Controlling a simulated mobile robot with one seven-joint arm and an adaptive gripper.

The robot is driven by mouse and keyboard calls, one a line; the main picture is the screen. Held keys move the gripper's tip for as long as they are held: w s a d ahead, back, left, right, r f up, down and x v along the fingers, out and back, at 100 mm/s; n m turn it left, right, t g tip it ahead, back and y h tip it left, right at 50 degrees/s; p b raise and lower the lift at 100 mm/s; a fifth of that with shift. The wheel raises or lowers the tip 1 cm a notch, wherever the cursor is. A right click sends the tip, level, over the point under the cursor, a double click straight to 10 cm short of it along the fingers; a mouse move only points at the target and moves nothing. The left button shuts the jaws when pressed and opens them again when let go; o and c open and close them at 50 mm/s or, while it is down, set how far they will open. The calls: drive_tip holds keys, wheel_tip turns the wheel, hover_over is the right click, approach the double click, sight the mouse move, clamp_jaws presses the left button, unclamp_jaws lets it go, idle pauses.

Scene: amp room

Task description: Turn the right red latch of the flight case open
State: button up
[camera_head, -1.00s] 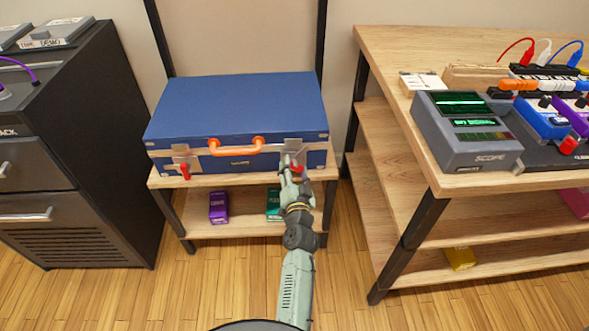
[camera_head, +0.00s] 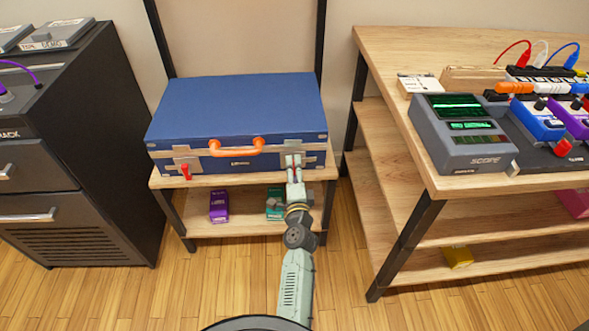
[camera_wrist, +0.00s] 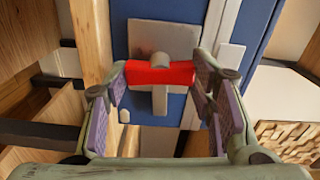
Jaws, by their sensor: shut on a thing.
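The blue flight case (camera_head: 237,105) lies closed on a low wooden shelf, its orange handle (camera_head: 236,148) facing me. The left red latch (camera_head: 184,172) hangs at the front left on a metal plate. My gripper (camera_head: 292,162) is at the right latch on the case front and hides most of it in the head view. In the wrist view, the right red latch (camera_wrist: 160,73) lies crosswise between the two fingers of my gripper (camera_wrist: 162,78), which are shut on its two ends. The latch's metal plate (camera_wrist: 165,38) shows behind it.
A purple box (camera_head: 219,207) and a teal box (camera_head: 275,204) stand on the lower shelf, the teal one close to my arm. A dark cabinet (camera_head: 105,150) stands left. A wooden bench (camera_head: 470,184) with a scope (camera_head: 462,133) and pedals stands right.

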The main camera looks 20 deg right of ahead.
drive_tip(key=shift+r+m, duration=0.1)
drive_tip(key=shift+m, duration=0.5)
drive_tip(key=o, duration=1.2)
drive_tip(key=shift+c, duration=0.2)
